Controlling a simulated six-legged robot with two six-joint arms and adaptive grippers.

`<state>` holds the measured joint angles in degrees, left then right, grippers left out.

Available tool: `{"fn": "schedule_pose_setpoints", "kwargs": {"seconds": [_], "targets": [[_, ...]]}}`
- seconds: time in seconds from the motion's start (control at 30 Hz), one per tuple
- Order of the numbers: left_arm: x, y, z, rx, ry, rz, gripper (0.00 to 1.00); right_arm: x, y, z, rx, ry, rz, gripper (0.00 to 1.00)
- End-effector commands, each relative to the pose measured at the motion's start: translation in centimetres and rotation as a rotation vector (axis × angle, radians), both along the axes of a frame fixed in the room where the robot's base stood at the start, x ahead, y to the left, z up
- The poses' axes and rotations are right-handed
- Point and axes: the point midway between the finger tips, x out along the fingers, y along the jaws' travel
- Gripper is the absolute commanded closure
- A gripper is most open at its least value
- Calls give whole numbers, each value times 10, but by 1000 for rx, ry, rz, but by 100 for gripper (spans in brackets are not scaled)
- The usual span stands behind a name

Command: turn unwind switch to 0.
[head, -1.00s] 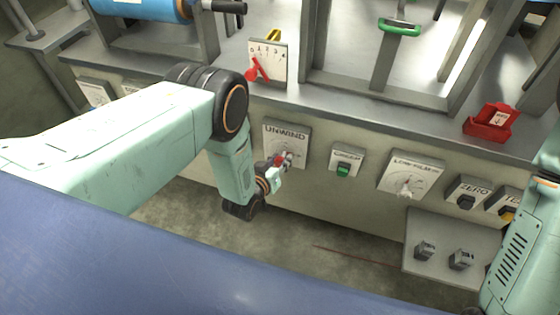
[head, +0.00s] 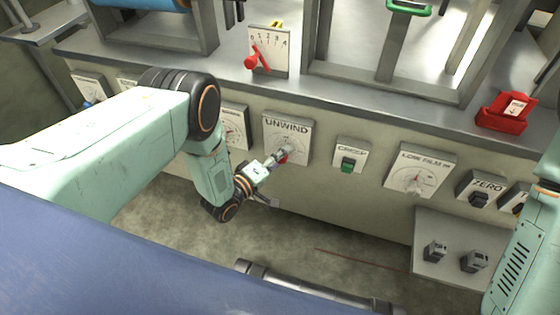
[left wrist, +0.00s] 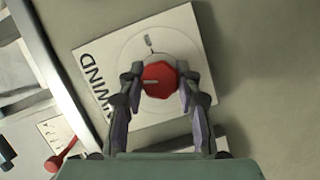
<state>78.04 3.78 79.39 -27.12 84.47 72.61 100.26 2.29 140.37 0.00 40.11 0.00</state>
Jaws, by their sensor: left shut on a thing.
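The UNWIND panel (head: 303,128) is a white plate with a round dial on the front wall of the machine. Its red knob (head: 284,159) is mostly hidden by my gripper in the head view. In the left wrist view the red knob (left wrist: 161,79) sits between both fingers, with a short white line pointing left in the picture. The dial's small marks are too small to read. My left gripper (head: 279,158) is shut on the red knob, and its fingers (left wrist: 160,88) close in from both sides. My right gripper is not in view.
Right of UNWIND are a green switch (head: 348,164), a LOW FILM panel (head: 420,170) and a ZERO switch (head: 480,190). Above it stands a 0-to-4 scale plate (head: 280,45) with a red lever. A red holder (head: 500,116) sits on the ledge.

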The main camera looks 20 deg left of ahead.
Motion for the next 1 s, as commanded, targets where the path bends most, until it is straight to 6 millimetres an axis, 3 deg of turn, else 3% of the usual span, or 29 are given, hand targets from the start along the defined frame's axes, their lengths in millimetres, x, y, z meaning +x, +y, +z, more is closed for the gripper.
{"fn": "schedule_pose_setpoints", "kwargs": {"seconds": [0.43, 1.0], "targets": [[0, -1, -3, -278, 10, -1, 98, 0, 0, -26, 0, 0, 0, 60], [0, -1, -1, -345, 12, -1, 98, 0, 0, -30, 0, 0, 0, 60]]}}
